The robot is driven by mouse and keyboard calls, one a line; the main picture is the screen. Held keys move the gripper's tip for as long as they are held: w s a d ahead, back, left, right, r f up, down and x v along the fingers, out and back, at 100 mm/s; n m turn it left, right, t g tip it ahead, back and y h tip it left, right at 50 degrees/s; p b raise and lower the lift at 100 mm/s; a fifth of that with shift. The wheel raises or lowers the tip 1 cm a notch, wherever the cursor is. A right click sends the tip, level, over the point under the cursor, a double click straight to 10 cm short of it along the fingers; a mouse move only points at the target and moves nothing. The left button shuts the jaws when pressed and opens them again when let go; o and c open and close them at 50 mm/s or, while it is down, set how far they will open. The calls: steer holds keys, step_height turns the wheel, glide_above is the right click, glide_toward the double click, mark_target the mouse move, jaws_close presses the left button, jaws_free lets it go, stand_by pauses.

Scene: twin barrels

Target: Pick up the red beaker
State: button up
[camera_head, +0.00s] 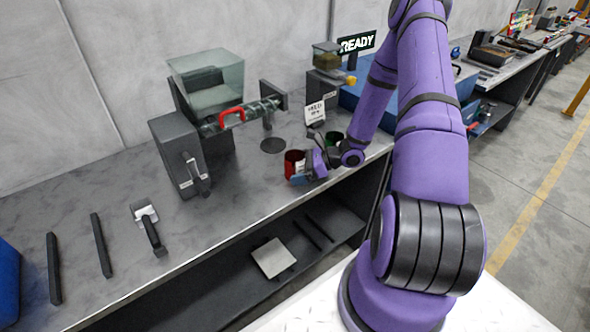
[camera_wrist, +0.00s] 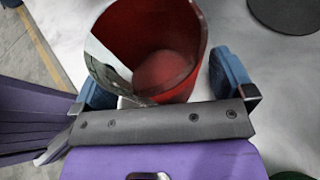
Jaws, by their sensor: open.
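The red beaker (camera_head: 293,162) stands on the grey workbench near its front edge, in front of a dark round disc. In the wrist view the beaker (camera_wrist: 160,45) fills the upper middle; I look down into it and it appears empty. A pale, shiny patch shows on its side. My gripper (camera_head: 300,178) is at the beaker in the head view. In the wrist view my gripper (camera_wrist: 165,80) is open, with one blue finger on each side of the beaker. A gap shows at the right finger; whether the left finger touches cannot be told.
A green beaker (camera_head: 333,139) stands just right of my gripper, partly hidden by it. A small sign (camera_head: 315,112) stands behind. A dark machine with a glass cover (camera_head: 207,82) is to the left. The bench's left front holds a brush-like tool (camera_head: 149,226) and dark bars (camera_head: 101,245).

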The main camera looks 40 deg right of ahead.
steer(key=c, duration=1)
steer(key=shift+r, duration=0.1)
